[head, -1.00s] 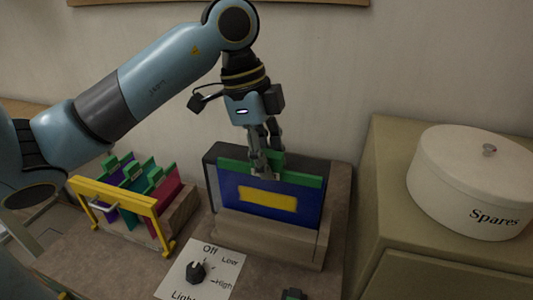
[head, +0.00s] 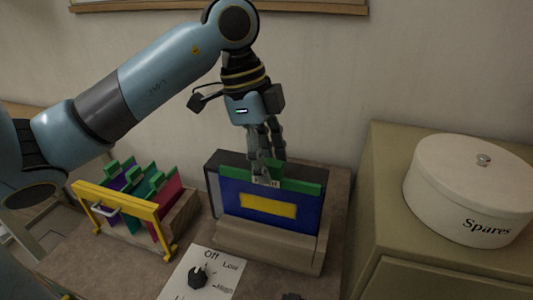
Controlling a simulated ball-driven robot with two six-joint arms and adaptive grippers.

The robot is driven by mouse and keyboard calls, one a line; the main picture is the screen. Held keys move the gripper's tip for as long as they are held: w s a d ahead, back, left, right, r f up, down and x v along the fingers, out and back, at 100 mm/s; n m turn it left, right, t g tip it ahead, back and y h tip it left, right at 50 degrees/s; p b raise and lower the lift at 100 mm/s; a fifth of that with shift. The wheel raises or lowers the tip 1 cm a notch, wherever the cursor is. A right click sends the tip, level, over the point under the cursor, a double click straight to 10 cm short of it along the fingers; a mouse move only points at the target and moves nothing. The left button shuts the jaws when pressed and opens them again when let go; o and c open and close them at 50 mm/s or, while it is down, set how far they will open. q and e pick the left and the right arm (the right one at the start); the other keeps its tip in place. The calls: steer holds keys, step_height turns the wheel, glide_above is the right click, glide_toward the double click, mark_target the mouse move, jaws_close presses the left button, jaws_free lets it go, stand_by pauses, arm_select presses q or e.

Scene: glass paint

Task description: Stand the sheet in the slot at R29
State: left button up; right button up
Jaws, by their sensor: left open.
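A blue sheet (head: 229,202) with a yellow rectangle and a green top edge stands upright in a brown holder (head: 262,238), against a dark back panel. My left gripper (head: 266,172) points down at the green tab on the sheet's top edge, with its fingers open around or just beside the tab. I cannot tell if they touch it. A rack (head: 117,208) with a yellow front frame holds several coloured sheets with green tabs at the left. No R29 label can be read. My right gripper is not in view.
A dial (head: 198,277) on a white plate marked Off, Low and High lies in front of the holder. A white lidded tin (head: 465,195) marked Spares stands on a cabinet (head: 395,205) at the right. The wall is close behind.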

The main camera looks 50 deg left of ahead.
arm_select(q)
steer(key=shift+w+d+p+v, duration=0.1)
steer(key=shift+d+p+v, duration=0.05)
steer(key=shift+p+v, duration=0.65)
steer(key=shift+w+d+p+v, duration=0.1)
steer(key=shift+d+p+v, duration=0.1)
steer(key=shift+p+v, duration=0.55)
steer(key=shift+w+d+p+v, duration=0.15)
steer(key=shift+p+v, duration=0.4)
steer(key=shift+v, duration=0.4)
steer(key=shift+s, duration=0.1)
steer(key=shift+o, duration=0.2)
